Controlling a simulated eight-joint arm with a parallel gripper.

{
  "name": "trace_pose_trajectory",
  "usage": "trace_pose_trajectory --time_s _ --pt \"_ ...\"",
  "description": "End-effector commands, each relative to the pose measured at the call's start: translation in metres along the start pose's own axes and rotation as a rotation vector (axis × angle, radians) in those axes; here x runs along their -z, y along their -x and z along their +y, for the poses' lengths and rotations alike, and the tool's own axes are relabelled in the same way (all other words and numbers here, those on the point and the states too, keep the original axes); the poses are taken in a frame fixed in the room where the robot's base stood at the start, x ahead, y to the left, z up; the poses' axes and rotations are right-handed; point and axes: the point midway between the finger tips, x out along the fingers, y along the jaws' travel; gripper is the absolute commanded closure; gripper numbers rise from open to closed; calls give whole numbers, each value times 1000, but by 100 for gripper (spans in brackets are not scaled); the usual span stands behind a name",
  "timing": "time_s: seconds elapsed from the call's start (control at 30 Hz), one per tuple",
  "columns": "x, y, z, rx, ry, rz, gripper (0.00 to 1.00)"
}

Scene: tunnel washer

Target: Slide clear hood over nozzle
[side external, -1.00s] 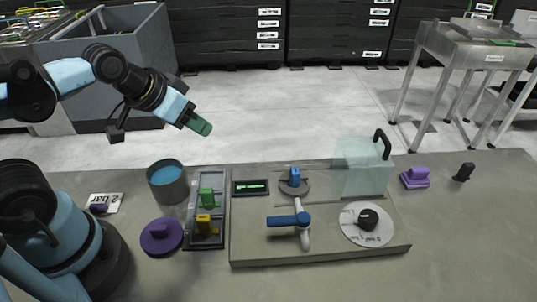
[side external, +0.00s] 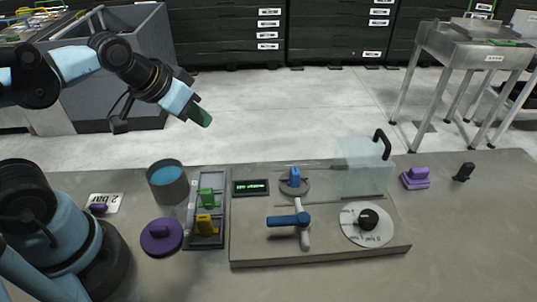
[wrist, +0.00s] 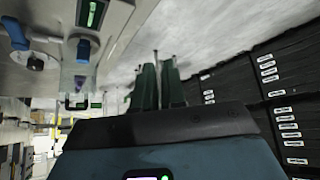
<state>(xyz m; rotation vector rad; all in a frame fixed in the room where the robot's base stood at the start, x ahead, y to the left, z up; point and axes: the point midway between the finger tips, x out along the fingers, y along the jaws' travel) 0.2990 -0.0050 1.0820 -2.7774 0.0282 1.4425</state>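The clear hood (side external: 360,170), a see-through box with a black handle (side external: 383,143), stands at the back right of the grey raised plate. A small blue upright part (side external: 294,177) on a round grey base, apparently the nozzle, stands left of the hood, uncovered and apart from it. The blue part also shows in the wrist view (wrist: 83,48). My gripper (side external: 201,117) is in the air at the upper left, well away from both. Its green fingers (wrist: 159,86) sit close together in the wrist view, with nothing seen between them.
A blue-handled valve (side external: 289,220) and a round dial (side external: 367,222) are on the plate (side external: 330,249). A tray with green and yellow blocks (side external: 205,241), a cup (side external: 167,184) and a purple disc (side external: 161,237) stand left. Purple (side external: 415,178) and black (side external: 463,172) pieces stand right.

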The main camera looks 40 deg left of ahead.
Motion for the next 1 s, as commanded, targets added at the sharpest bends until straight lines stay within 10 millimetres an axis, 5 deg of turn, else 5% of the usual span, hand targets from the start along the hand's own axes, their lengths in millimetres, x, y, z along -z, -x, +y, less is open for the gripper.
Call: trace_pose_trajectory --time_s 0.3,0.6,1.0 --pt "108 20 47 -83 -144 -57 100" --pt "194 16 112 -165 -295 -115 100" --pt "249 -12 220 -273 -502 -187 100"
